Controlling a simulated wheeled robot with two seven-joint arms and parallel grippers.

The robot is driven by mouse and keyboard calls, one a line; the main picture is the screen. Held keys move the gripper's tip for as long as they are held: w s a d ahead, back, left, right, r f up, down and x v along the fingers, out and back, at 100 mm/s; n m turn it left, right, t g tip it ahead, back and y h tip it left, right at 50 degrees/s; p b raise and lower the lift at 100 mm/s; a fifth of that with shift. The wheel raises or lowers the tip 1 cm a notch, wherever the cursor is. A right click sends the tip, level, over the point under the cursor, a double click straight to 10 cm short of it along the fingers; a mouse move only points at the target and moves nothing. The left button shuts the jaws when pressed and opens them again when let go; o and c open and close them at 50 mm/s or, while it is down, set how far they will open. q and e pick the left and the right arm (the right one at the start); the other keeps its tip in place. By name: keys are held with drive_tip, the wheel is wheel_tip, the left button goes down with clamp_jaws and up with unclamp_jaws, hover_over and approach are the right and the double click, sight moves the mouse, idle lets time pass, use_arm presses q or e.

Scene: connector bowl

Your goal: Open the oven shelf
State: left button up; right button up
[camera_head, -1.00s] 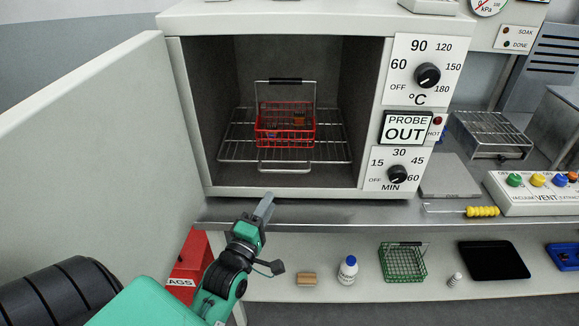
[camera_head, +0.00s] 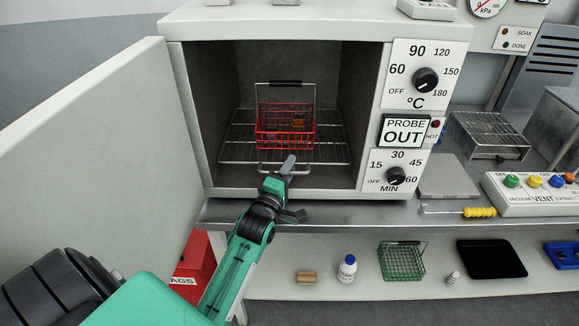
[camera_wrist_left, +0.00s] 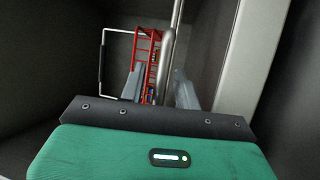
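The oven (camera_head: 365,120) stands open, its door (camera_head: 90,120) swung out to the left. The wire oven shelf (camera_head: 335,152) lies inside, with a loop at its front edge. A red wire basket (camera_head: 272,133) with a raised black-gripped handle sits on it. My left gripper (camera_head: 288,165) is at the oven mouth, its fingers over the shelf's front loop. In the left wrist view the fingers (camera_wrist_left: 160,88) are apart, with a silver bar (camera_wrist_left: 168,48) running between them; I cannot tell whether they touch it. My right gripper is out of view.
The oven's right panel carries a temperature dial (camera_head: 425,80) and a timer dial (camera_head: 395,176). A bench edge (camera_head: 320,212) runs below the oven. A green basket (camera_head: 402,260) and a white bottle (camera_head: 347,268) stand on the lower shelf. A red box (camera_head: 195,262) is below the door.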

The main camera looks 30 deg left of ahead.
use_arm(q)
drive_tip(key=shift+w, duration=0.2)
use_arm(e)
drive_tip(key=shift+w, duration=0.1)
use_arm(q)
drive_tip(key=c, duration=0.6)
drive_tip(key=shift+r, duration=0.1)
clamp_jaws()
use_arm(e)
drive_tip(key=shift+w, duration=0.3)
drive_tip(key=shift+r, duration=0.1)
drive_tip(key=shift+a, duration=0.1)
